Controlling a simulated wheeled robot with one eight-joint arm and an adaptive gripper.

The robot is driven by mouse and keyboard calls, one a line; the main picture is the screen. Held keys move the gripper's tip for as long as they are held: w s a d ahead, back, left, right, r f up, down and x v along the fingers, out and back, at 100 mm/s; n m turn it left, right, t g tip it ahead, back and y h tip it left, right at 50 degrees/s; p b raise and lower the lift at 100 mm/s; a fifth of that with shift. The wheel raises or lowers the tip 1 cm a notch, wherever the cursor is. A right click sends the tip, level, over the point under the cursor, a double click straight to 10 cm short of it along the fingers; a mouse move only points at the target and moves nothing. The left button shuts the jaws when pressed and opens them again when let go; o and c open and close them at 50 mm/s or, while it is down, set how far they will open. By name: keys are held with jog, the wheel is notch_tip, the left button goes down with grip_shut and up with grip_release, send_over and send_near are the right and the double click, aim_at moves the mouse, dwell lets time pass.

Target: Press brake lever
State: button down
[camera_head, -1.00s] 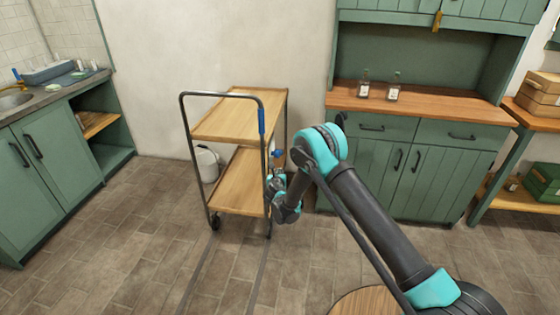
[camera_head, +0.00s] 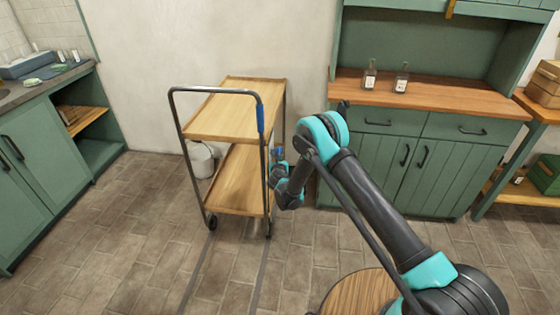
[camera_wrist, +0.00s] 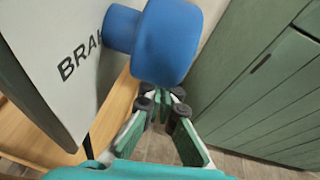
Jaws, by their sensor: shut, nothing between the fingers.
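A wooden two-shelf cart (camera_head: 238,185) with a dark metal frame stands left of centre in the head view. In the wrist view, a blue brake lever (camera_wrist: 168,45) sticks out from a pale plate (camera_wrist: 48,55) with lettering beginning "BRA". The lever also shows small in the head view (camera_head: 279,151), at the cart's right side. My gripper (camera_wrist: 163,98) is shut and empty, its fingertips just below the lever's blue end. I cannot tell whether they touch it. In the head view my gripper (camera_head: 278,168) is small and partly hidden behind the cart's frame.
A blue grip (camera_head: 261,119) is on the cart's handle post. A green cabinet (camera_head: 390,165) with a wooden top and two bottles stands close behind my arm at the right. A white bucket (camera_head: 203,158) is behind the cart. The tiled floor in front is clear.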

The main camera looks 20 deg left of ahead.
jog(key=shift+w+a+r, duration=0.2)
jog(key=shift+w+r, duration=0.1)
jog(key=shift+w, duration=0.25)
jog(key=shift+w+r, duration=0.1)
jog(key=shift+w, duration=0.05)
